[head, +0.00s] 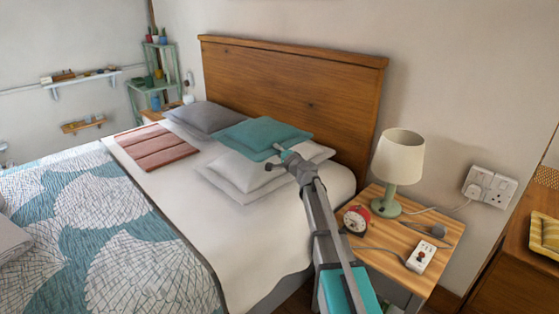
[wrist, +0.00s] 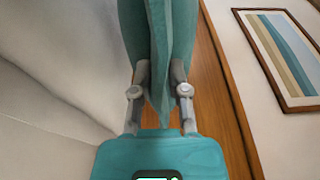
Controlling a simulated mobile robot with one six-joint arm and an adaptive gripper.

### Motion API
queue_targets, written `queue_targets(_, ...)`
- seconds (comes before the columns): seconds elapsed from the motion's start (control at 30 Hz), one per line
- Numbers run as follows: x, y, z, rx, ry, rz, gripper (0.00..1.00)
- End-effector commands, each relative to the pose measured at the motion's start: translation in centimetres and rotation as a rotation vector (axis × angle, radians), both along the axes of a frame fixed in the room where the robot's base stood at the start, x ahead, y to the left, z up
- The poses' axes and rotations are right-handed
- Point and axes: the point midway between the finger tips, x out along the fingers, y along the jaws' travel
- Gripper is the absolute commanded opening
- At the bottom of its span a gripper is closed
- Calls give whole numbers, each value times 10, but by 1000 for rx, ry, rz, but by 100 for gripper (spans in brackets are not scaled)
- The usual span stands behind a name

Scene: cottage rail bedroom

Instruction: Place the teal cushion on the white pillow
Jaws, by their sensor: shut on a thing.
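The teal cushion (head: 258,136) lies over the white pillow (head: 262,170) near the headboard in the head view. In the wrist view the teal cushion (wrist: 158,40) is pinched between the two fingers of my gripper (wrist: 160,88). My gripper (head: 277,158) is shut on the cushion's near edge. The white pillow shows below and in front of the cushion; its back part is hidden. I cannot tell whether the cushion's weight rests on the pillow.
The wooden headboard (head: 300,95) stands behind.

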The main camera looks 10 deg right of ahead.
Motion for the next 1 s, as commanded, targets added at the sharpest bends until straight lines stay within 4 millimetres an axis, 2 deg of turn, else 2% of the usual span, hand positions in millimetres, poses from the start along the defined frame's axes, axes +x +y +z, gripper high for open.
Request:
queue_targets(0.03, 1, 0, -8, 0, 0, 0, 0)
queue_targets(0.3, 0, 1, -28, 0, 0, 0, 0)
queue_targets(1.0, 0, 1, -36, 0, 0, 0, 0)
